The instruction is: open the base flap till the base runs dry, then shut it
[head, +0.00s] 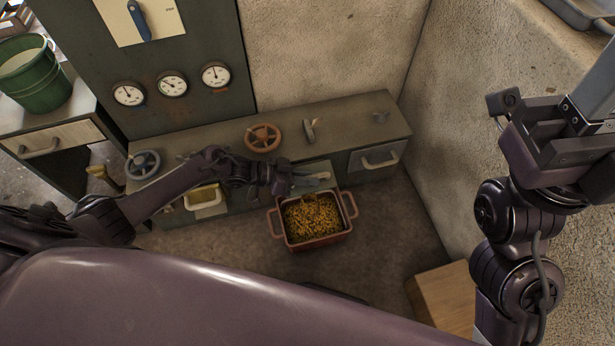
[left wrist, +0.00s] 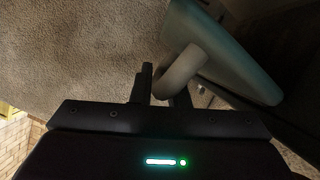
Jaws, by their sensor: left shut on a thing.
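My left gripper (head: 290,181) reaches the front of the low grey-green cabinet. In the left wrist view its fingers (left wrist: 163,85) are shut on the pale rounded handle (left wrist: 182,68) of the grey-green base flap (left wrist: 225,55). In the head view the flap (head: 318,180) stands tilted out from the cabinet front, above the red tub (head: 322,240). Yellow grain-like pieces (head: 310,215) lie heaped in the tub. The opening behind the flap is hidden, so I cannot see what is left inside. My right gripper (head: 500,108) is raised at the right, away from the cabinet; its jaw state is unclear.
A red handwheel (head: 263,137), a grey handwheel (head: 142,164) and a small lever (head: 310,129) sit on the cabinet top. Drawers flank the flap. A green bucket (head: 38,82) stands at the left. A wooden box (head: 445,297) is on the floor at lower right.

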